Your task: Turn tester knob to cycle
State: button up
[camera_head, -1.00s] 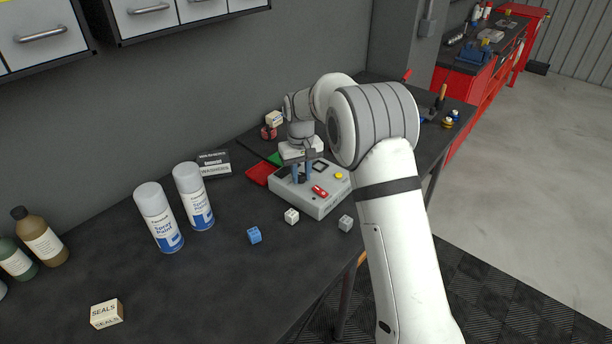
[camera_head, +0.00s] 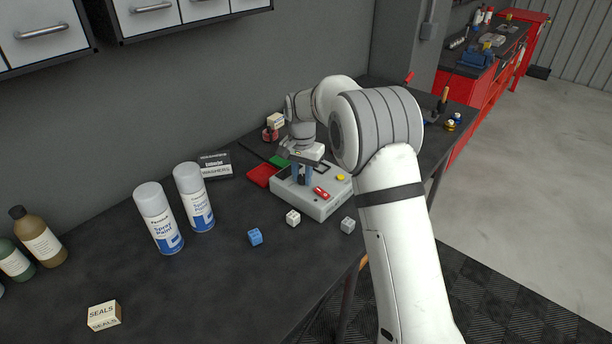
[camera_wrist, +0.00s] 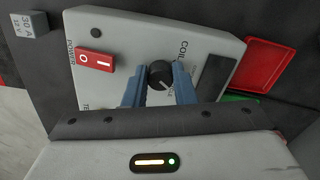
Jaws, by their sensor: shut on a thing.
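The tester (camera_head: 318,203) is a light grey box on the dark bench, with a red power switch (camera_head: 321,193) and a yellow button (camera_head: 340,178) on top. In the wrist view the tester (camera_wrist: 130,45) fills the middle, with the red switch (camera_wrist: 95,60) marked O and I at left. The black knob (camera_wrist: 160,75) has a pale pointer line directed down and to the right. My gripper (camera_wrist: 160,88) has its blue fingers shut on the knob from both sides. Part of the lettering around the knob is hidden by the fingers.
Red (camera_head: 262,175) and green (camera_head: 279,160) trays lie by the tester. White (camera_head: 293,218), grey (camera_head: 347,225) and blue (camera_head: 255,236) cubes sit in front. Two spray cans (camera_head: 158,220) (camera_head: 195,200) and a washers box (camera_head: 215,165) stand left. The front bench is mostly clear.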

aim_at(303, 176)
jog(key=shift+w+r+m, duration=0.25)
jog(key=shift+r+m, duration=0.05)
jog(key=shift+m, duration=0.2)
jog(key=o, duration=0.9)
jog(key=shift+d+f, duration=0.1)
jog(key=shift+f, duration=0.05)
jog(key=shift+c, duration=0.2)
jog(key=shift+o, duration=0.7)
jog(key=shift+s, duration=0.1)
jog(key=shift+f, duration=0.1)
notch_tip(303, 176, up, 8)
jog(key=shift+f+b, duration=0.1)
jog(key=shift+b, duration=0.45)
